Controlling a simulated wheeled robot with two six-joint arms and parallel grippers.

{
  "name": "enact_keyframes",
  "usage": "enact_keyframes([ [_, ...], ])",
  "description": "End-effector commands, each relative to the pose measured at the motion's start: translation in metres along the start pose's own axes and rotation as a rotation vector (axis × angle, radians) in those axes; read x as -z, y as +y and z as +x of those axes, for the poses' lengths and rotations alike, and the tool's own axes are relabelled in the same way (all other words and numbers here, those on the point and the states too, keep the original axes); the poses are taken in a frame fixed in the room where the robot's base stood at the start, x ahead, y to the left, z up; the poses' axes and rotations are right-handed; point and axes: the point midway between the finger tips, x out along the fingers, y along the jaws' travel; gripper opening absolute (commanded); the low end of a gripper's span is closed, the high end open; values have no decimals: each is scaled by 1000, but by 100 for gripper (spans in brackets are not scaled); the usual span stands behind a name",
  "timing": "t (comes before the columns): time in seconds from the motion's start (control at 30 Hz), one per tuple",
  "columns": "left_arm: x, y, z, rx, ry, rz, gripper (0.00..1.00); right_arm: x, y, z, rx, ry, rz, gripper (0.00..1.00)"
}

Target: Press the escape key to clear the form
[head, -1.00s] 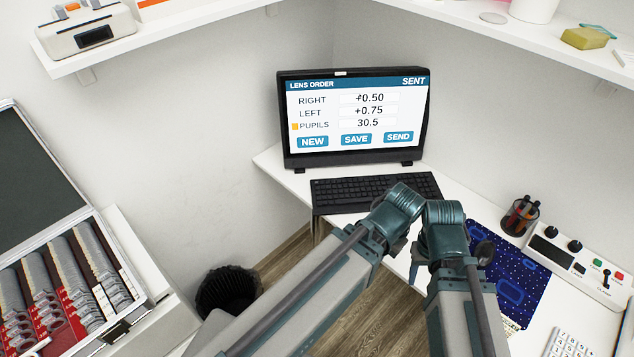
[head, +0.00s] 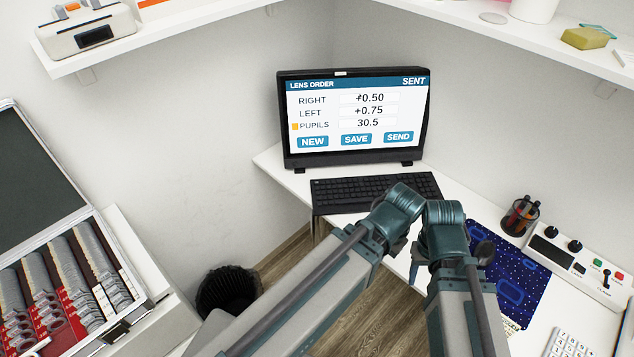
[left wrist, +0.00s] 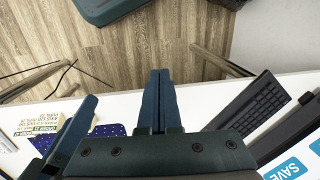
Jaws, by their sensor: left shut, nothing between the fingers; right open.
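The black keyboard (head: 345,195) lies on the white desk below the monitor (head: 353,112). Its escape key would be at the far left corner, too small to make out. The screen reads LENS ORDER and SENT, with values beside RIGHT, LEFT and PUPILS. The keyboard also shows in the left wrist view (left wrist: 262,103), right of my left gripper (left wrist: 160,74), which is shut, empty and apart from the keys. In the head view my arms hide that gripper and the keyboard's near right corner. My right gripper (left wrist: 64,117) seems to show partly at the left of the wrist view, fingers apart.
A blue patterned mat (head: 515,285), a pen cup (head: 520,215) and a control box (head: 575,262) stand on the right of the desk. A lens case (head: 65,290) is at left. A black bin (head: 228,290) stands on the floor. Shelves run above.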

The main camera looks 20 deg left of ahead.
Motion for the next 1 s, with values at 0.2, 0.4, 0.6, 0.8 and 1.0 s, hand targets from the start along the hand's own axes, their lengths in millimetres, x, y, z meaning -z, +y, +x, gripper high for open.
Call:
enact_keyframes([
  [0.2, 0, 0, 0, 0, 0, 0, 0, 0, 0, 0, 0, 0, 0, 50],
  [0.4, 0, 0, 0, 0, 0, 0, 0, 0, 0, 0, 0, 0, 0, 50],
  [0.6, 0, 0, 0, 0, 0, 0, 0, 0, 0, 0, 0, 0, 0, 50],
  [0.8, 0, 0, 0, -1, 0, -2, 0, 0, 0, 0, 0, 0, 0, 50],
  [1.0, 21, -14, 6, -53, 42, -169, 0, 0, 0, 5, 0, 0, 0, 50],
])
